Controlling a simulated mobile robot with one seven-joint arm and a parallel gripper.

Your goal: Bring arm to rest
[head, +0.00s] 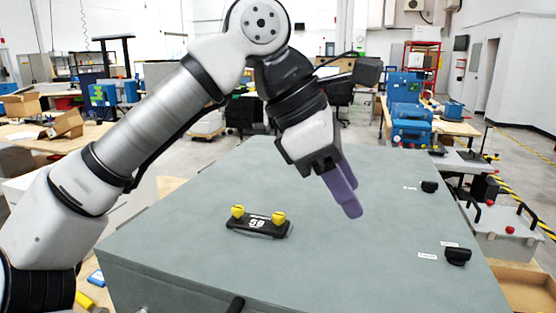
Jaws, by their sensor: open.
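My arm reaches in from the left in the head view, bent at a high elbow. My gripper (344,194) hangs above the grey-green top of a large cabinet (350,250), its purple fingers pointing down and to the right. The jaws are open and nothing is seen between them. A black plate with two yellow knobs and a white number label (258,222) lies on the cabinet top, to the left of and below the gripper in the picture. The gripper appears apart from it.
Two black knobs with white labels sit on the right of the top, one farther back (429,187) and one nearer (458,256). A black handle (235,304) is at the front edge. A cardboard box (525,288) stands at lower right. Blue machines (411,123) stand behind.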

